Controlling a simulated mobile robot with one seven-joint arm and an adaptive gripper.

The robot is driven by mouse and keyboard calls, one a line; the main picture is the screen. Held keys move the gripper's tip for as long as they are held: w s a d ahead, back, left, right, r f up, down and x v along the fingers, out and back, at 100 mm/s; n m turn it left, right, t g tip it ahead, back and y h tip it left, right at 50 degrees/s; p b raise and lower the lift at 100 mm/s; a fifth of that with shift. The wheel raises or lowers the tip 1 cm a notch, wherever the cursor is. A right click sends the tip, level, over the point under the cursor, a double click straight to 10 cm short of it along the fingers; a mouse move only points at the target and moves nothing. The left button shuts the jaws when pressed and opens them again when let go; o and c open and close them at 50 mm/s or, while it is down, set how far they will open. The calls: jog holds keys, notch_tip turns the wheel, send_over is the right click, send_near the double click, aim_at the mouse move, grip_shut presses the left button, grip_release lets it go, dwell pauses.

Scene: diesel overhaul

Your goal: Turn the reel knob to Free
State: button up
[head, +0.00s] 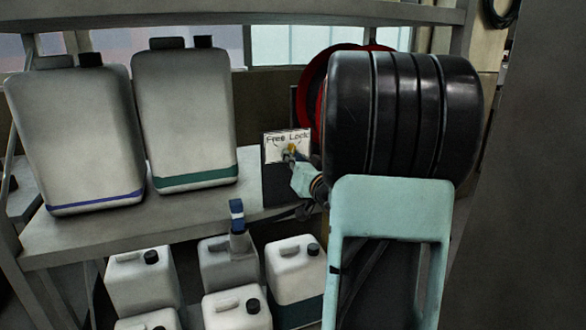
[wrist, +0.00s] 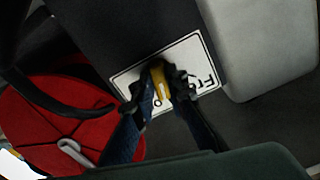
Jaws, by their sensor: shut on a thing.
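The yellow reel knob (head: 291,147) sits on a white label plate (head: 272,153) reading "Free" on the left and "Lock" on the right in the head view. My gripper (head: 288,154) is at the plate with its fingers around the knob. In the wrist view, my gripper (wrist: 162,84) is shut on the yellow knob (wrist: 158,76), one finger on each side. The label (wrist: 195,52) shows beside it, partly covered by the fingers. Which word the knob points at, I cannot tell. The red reel (head: 312,95) is mostly hidden behind my arm; it shows in the wrist view (wrist: 55,115).
Two large white jugs (head: 75,130) (head: 185,115) stand on the shelf (head: 150,215) left of the plate. Several smaller jugs (head: 140,280) stand below. A blue-topped item (head: 237,215) rises near the shelf's front edge. My arm fills the right middle.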

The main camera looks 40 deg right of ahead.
jog(key=n+b, duration=1)
jog(key=shift+a+f+n, duration=0.1)
jog(key=shift+a+n, duration=0.1)
jog(key=shift+n, duration=0.2)
jog(key=o, duration=1.6)
jog(key=shift+c, duration=0.2)
jog(key=v, duration=0.7)
